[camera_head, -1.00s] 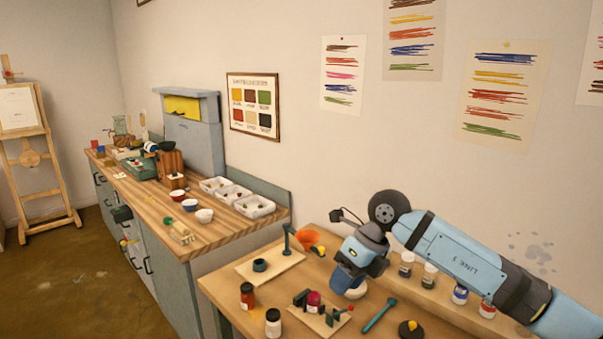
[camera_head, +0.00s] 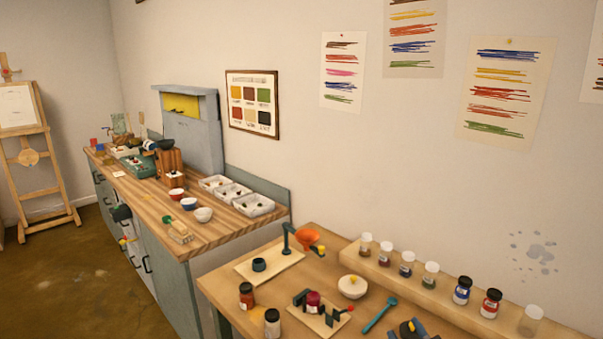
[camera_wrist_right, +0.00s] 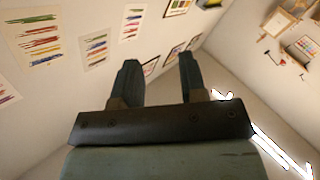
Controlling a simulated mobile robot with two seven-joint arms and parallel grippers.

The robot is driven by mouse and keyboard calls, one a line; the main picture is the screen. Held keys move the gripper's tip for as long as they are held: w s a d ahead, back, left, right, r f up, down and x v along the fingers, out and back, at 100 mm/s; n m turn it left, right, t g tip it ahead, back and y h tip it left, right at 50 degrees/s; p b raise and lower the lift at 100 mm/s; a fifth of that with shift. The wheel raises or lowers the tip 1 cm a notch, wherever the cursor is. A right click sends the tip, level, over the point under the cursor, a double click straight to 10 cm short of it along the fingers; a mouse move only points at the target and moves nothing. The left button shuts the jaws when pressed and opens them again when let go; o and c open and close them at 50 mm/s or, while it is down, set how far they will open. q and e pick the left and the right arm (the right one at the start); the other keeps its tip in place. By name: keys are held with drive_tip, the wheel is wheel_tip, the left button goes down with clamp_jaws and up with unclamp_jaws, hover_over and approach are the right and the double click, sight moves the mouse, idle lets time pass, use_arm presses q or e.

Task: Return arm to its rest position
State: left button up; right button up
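My right gripper (camera_wrist_right: 158,70) shows in the right wrist view with its two dark fingers apart and nothing between them. Behind the fingers are the wall and hanging colour sheets, with no table surface near them. In the head view, a small blue and dark shape (camera_head: 409,328) with a yellow spot sits at the bottom edge; I cannot tell whether part of it is my right gripper. The large right arm links are out of the head view. My left gripper is in neither view.
A raised shelf (camera_head: 385,272) carries several jars. A longer counter (camera_head: 150,195) stands at left.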

drive_tip(key=s+d+f+m+g+h, duration=0.1)
drive_tip(key=s+d+f+m+g, duration=0.15)
drive_tip(key=s+f+g, duration=0.5)
drive_tip(key=s+d+f+m+g, duration=0.1)
drive_tip(key=s+d+f+g, duration=0.2)
drive_tip(key=s, duration=0.7)
drive_tip(key=s+d+f+m+g+h, duration=0.1)
drive_tip(key=s+d+f+m+g, duration=0.1)
drive_tip(key=s+f+g, duration=0.35)
drive_tip(key=w+a+f+t+y+b, duration=0.1)
drive_tip(key=a+f+t+b, duration=0.2)
drive_tip(key=f, duration=0.5)
drive_tip(key=w+a+f+t+y+b, duration=0.1)
drive_tip(key=w+a+f+t+b, duration=0.2)
drive_tip(key=f, duration=0.5)
drive_tip(key=a+f+t+y+b, duration=0.1)
drive_tip(key=f+t+b, duration=0.2)
drive_tip(key=f+b, duration=0.35)
wheel_tip(320, 180, up, 12)
drive_tip(key=p, duration=1.5)
drive_tip(key=shift+d+f+n, duration=0.25)
drive_tip(key=shift+d+n, duration=0.15)
drive_tip(key=shift+n, duration=0.05)
drive_tip(key=shift+s, duration=0.1)
